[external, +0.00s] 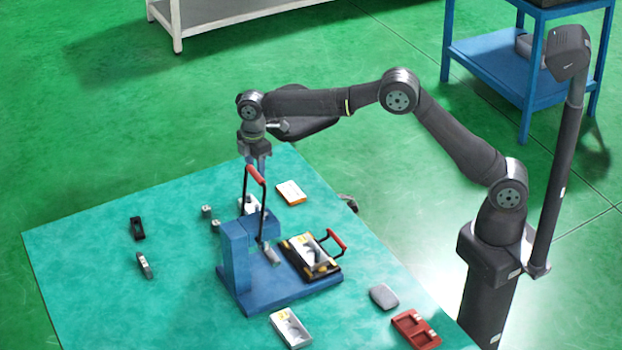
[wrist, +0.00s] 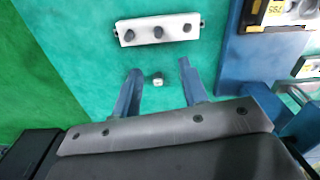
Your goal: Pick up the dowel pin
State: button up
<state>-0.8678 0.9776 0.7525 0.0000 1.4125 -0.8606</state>
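A small upright piece with a bright round top, which looks like the dowel pin (wrist: 158,79), stands on the teal surface in the wrist view. It lies between the lines of my two blue fingers, near their tips, with free space on both sides. My gripper (wrist: 160,73) is open with nothing held between the fingers. In the external view, my gripper (external: 259,168) points down over the table behind the blue fixture. The red-handled lever partly covers the fingers there. I cannot make out the pin in the external view, nor the height of the fingertips above it.
A pale block with several dark round spots (wrist: 158,30) lies just beyond the fingers. The blue fixture (external: 237,258) with red-handled clamps stands close by. A white-and-orange box (external: 291,192), grey pad (external: 383,296) and red tray (external: 416,329) also lie on the table (external: 90,250).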

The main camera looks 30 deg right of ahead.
notch_tip(320, 180, down, 9)
jog(key=shift+r, duration=0.1)
jog(key=shift+w+f, duration=0.2)
jog(key=shift+f, duration=2.5)
grip_shut()
